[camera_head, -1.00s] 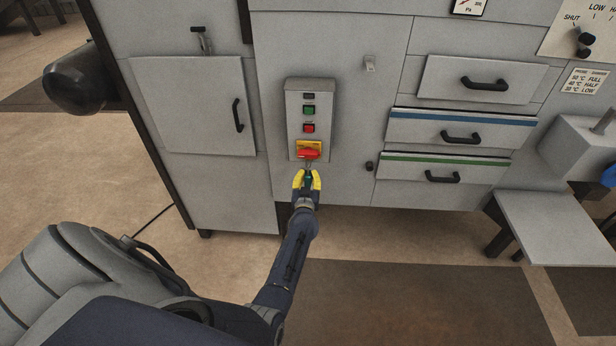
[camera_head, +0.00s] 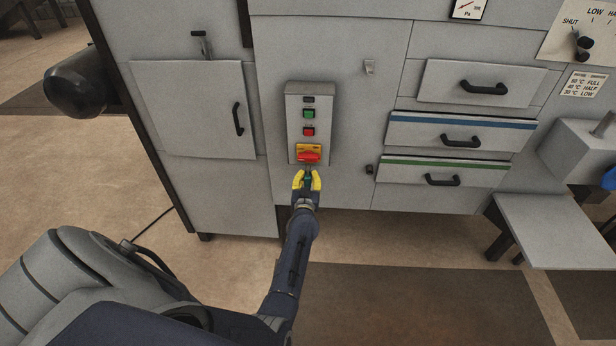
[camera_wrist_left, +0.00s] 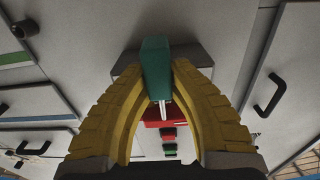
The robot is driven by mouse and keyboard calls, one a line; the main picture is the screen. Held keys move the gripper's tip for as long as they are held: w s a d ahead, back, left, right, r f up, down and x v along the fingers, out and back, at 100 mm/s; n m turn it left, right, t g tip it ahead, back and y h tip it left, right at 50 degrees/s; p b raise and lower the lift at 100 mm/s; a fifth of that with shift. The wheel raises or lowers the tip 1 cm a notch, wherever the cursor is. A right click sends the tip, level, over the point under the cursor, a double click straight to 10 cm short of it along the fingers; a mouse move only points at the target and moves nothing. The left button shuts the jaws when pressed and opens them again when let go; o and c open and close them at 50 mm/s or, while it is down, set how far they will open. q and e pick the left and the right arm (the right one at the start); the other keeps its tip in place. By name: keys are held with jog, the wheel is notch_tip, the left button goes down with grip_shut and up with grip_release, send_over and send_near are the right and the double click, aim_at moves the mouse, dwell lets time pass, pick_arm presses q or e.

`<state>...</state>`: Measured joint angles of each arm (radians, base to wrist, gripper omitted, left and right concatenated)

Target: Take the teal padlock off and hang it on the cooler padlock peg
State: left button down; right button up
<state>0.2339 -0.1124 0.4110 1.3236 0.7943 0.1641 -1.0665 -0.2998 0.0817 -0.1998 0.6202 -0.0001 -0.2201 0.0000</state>
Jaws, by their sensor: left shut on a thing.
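The teal padlock (camera_wrist_left: 155,68) is between the fingertips of my left gripper (camera_wrist_left: 160,70) in the left wrist view. The gripper is shut on its body. A pale metal shackle (camera_wrist_left: 162,108) points from the padlock towards the red switch handle (camera_wrist_left: 165,117); I cannot tell whether it still passes through the handle. In the head view my left gripper (camera_head: 307,180) is just below the red handle (camera_head: 309,156) on its yellow plate, and the padlock shows only as a small teal spot. My right gripper is not in view. I cannot identify the cooler padlock peg.
The grey control box (camera_head: 309,95) carries green and red buttons above the switch. A small metal hook (camera_head: 369,67) is on the panel to its right. A cabinet door (camera_head: 195,110) stands left, drawers (camera_head: 460,130) right, and a shelf (camera_head: 555,225) juts out lower right.

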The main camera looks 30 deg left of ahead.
pick_arm(q)
jog(key=shift+v, duration=1.4)
